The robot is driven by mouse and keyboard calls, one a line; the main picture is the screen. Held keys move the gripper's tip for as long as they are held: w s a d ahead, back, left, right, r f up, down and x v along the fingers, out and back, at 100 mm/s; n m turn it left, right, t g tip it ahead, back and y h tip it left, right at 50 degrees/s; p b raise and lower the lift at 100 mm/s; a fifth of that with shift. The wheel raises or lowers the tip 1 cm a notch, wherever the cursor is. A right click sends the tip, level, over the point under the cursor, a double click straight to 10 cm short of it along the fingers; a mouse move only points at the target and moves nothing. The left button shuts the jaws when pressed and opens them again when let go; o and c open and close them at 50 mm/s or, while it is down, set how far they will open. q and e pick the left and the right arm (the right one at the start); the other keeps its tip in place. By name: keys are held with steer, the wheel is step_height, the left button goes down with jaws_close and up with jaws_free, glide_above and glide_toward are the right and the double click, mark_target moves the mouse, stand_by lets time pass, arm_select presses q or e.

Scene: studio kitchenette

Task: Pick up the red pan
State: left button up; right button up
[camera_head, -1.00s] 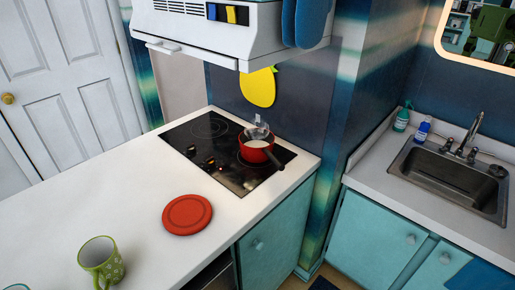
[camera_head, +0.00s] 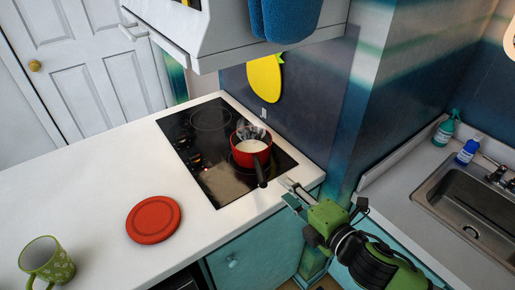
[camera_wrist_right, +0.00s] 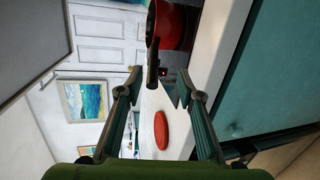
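The red pan (camera_head: 252,148) sits on the black cooktop (camera_head: 203,185) with whitish contents and steam above it. Its dark handle (camera_head: 261,174) points toward the cooktop's front right edge. My right gripper (camera_head: 287,191) is just right of the handle's end, apart from it as far as I can see. In the right wrist view the pan (camera_wrist_right: 178,22) is at the top, and its handle (camera_wrist_right: 153,66) reaches down toward the gap between my right gripper's fingers (camera_wrist_right: 157,82). My left gripper is not in view.
A red round lid or plate (camera_head: 154,219) and a green patterned mug (camera_head: 47,262) stand on the white counter (camera_head: 90,185). The range hood (camera_head: 215,40) with blue mitts hangs above the cooktop. A sink (camera_head: 470,205) with bottles is at the right.

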mark_target(258, 163)
steer(key=x, duration=0.2)
steer(key=p+x, duration=0.1)
steer(key=x, duration=0.2)
steer(key=a+r+x, duration=0.1)
steer(key=x, duration=0.2)
steer(key=shift+s+p, duration=0.1)
steer(key=shift+p, duration=0.25)
steer(key=shift+n, duration=0.3)
steer(key=p+x, duration=0.1)
steer(key=x, duration=0.3)
steer(key=shift+w+a+p, duration=0.25)
steer(key=shift+p, duration=0.05)
steer(key=shift+w+a+f, duration=0.15)
steer(key=shift+w, duration=0.15)
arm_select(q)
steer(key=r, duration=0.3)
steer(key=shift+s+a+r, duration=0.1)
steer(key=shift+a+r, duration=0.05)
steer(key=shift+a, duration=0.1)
arm_select(e)
steer(key=shift+s, duration=0.1)
jaws_close()
steer(key=shift+r, duration=0.2)
